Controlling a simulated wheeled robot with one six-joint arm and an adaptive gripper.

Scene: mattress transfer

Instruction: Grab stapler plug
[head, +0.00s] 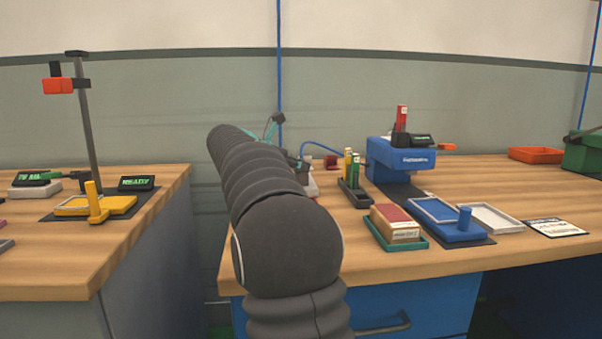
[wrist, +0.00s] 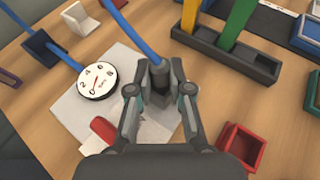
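The stapler plug looks to be the dark block (wrist: 158,76) on the end of a blue cable in the wrist view. My gripper (wrist: 160,80) has its two fingers on either side of this block, with the tips close to its sides. I cannot tell whether the fingertips press on it. In the head view my dark arm hides most of the gripper and the plug. A blue stapler-like machine (head: 395,160) stands on the right table, and a blue cable runs from its side towards my gripper.
A light plate with a round gauge (wrist: 97,80) and a red lever (wrist: 104,128) lie close to the gripper. A black holder (wrist: 240,62) with coloured bars and an open red box (wrist: 240,147) stand to the right. The left table (head: 60,265) is separated by a gap.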

